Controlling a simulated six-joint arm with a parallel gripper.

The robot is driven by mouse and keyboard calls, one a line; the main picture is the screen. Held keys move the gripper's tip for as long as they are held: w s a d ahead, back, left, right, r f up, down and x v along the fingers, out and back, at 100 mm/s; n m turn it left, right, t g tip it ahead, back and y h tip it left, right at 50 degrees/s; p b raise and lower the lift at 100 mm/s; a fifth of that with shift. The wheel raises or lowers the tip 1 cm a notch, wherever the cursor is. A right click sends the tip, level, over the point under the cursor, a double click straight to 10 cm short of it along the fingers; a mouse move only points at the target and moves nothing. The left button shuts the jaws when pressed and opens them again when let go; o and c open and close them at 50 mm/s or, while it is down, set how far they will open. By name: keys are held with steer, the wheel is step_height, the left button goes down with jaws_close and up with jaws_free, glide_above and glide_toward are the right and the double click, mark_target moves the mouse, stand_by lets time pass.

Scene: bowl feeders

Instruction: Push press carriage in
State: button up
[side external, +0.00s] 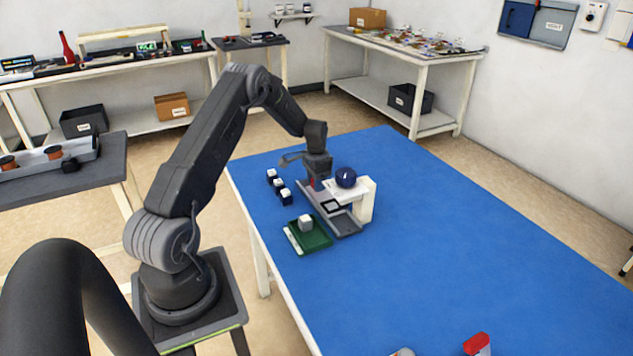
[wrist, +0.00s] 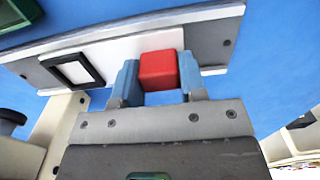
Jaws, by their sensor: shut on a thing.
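The rail also shows in the wrist view (wrist: 212,42). The carriage is a pale plate (wrist: 112,48) on this rail, with a black square frame (wrist: 73,70) at one end and a red block (wrist: 160,70) as a handle at the other. The black frame lies near the press in the side view (side external: 331,205). My gripper (wrist: 160,80) is shut on the red block, one blue finger on each side.
A green tray (side external: 318,242) with a pale grey cube (side external: 305,222) stands in front of the rail. Several dark, white-topped pieces (side external: 279,186) stand left of the rail. The blue table is clear to the right, with a red-topped object (side external: 477,343) at the near edge.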

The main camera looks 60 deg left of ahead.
mark_target(321, 195)
jaws_close()
steer(key=shift+d, duration=1.75)
steer(key=o, duration=0.9)
jaws_free()
steer(key=shift+o, duration=0.2)
step_height(321, 195, up, 14)
steer(key=shift+f, duration=0.1)
